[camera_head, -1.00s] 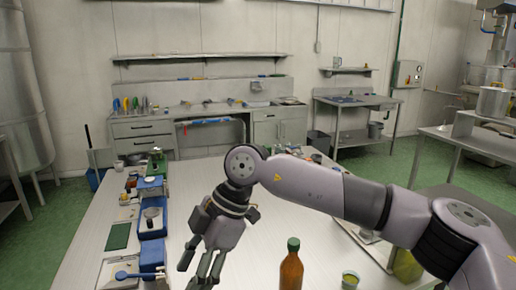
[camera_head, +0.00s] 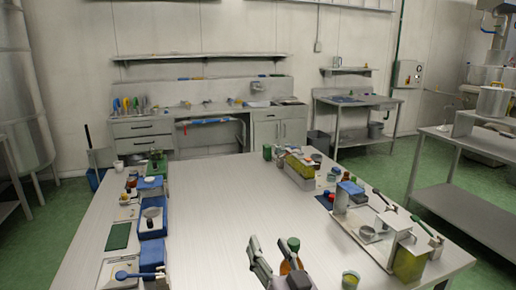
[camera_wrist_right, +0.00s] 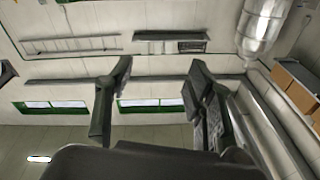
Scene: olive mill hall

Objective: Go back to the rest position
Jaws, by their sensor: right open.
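My right gripper (camera_head: 275,262) shows at the bottom middle of the head view, with its fingers pointing up and apart. It is open and holds nothing. In the right wrist view its fingers (camera_wrist_right: 155,100) are spread, with only the far wall and ceiling between them. In the head view it stands in front of an amber bottle with a green cap (camera_head: 293,244) and hides part of it. My left gripper is not in view.
The long white table (camera_head: 215,205) is clear in its middle. Blue trays (camera_head: 153,215) and small items line its left side. A wall counter (camera_head: 210,115) stands behind.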

